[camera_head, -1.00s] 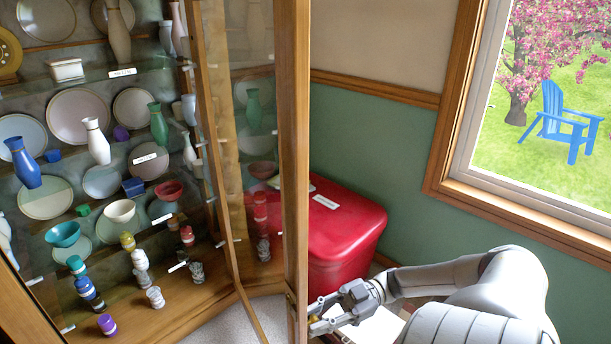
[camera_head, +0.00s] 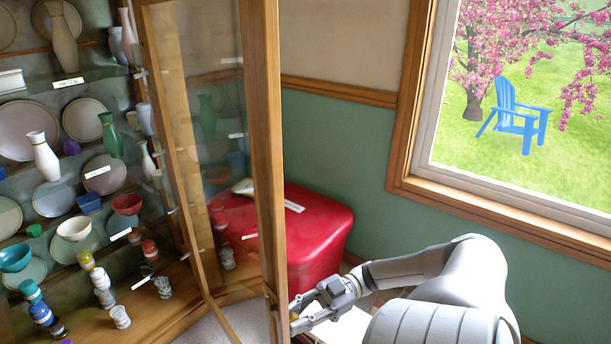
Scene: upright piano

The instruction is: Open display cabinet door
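The display cabinet (camera_head: 42,205) stands at the left with its shelves of plates and vases in plain view. Its glass door (camera_head: 205,120), framed in wood, stands swung open, with the outer frame edge (camera_head: 265,150) toward me. My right gripper (camera_head: 297,322) is at the lower part of that edge, on its right side, close to or touching it. Its fingertips are partly lost against the frame, so I cannot see whether they are closed on anything. My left gripper is out of view.
A red lidded bin (camera_head: 318,225) stands behind the door, left of my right forearm. A window (camera_head: 525,110) in a wooden frame is in the green wall at the right. A white sheet-like thing (camera_head: 345,330) lies under my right gripper.

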